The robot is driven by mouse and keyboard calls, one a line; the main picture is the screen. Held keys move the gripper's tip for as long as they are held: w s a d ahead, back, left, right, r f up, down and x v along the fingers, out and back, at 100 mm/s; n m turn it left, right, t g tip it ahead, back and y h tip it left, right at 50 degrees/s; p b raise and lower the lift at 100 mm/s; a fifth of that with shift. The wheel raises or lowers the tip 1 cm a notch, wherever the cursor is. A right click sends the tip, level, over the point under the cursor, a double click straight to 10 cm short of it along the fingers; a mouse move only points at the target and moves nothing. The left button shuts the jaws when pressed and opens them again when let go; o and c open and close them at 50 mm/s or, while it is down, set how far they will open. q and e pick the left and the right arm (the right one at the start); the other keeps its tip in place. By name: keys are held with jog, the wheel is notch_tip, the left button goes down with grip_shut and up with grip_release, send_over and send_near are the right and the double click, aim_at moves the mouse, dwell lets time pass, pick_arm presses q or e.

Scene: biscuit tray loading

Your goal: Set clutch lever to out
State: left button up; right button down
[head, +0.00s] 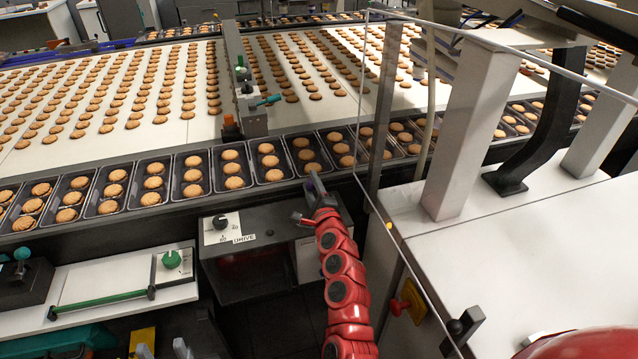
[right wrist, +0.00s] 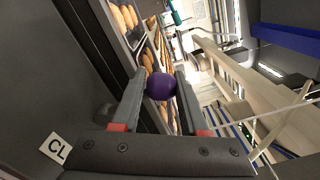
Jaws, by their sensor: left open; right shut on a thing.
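The clutch lever shows as a round purple knob (right wrist: 161,86) between the fingers of my right gripper (right wrist: 160,92) in the right wrist view. My right gripper is shut on the knob. In the head view my red right arm reaches up from the bottom, and its gripper (head: 316,190) is at the front of the conveyor, right of the panel marked DRIVE. The lever's shaft and base are hidden. A label reading "CL" (right wrist: 57,149) is partly visible in the right wrist view.
A row of biscuit trays (head: 190,204) runs along the conveyor just beyond my right gripper. The drive panel (head: 258,232) with a black knob is left of it. A clear guard panel and metal posts (head: 470,125) stand to the right.

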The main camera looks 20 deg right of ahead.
jog(key=a+f+n, duration=0.1)
jog(key=n, duration=0.1)
jog(key=shift+s+a+f+n, duration=0.1)
jog(key=shift+a+n, duration=0.2)
jog(key=shift+a, duration=0.1)
jog(key=shift+a+f+n+b, duration=0.4)
jog(key=shift+a+n, duration=0.3)
jog(key=shift+n, duration=0.5)
jog(key=c, duration=0.7)
grip_release()
jog(key=shift+o, duration=1.4)
jog(key=shift+d, duration=0.15)
jog(key=shift+r, duration=0.15)
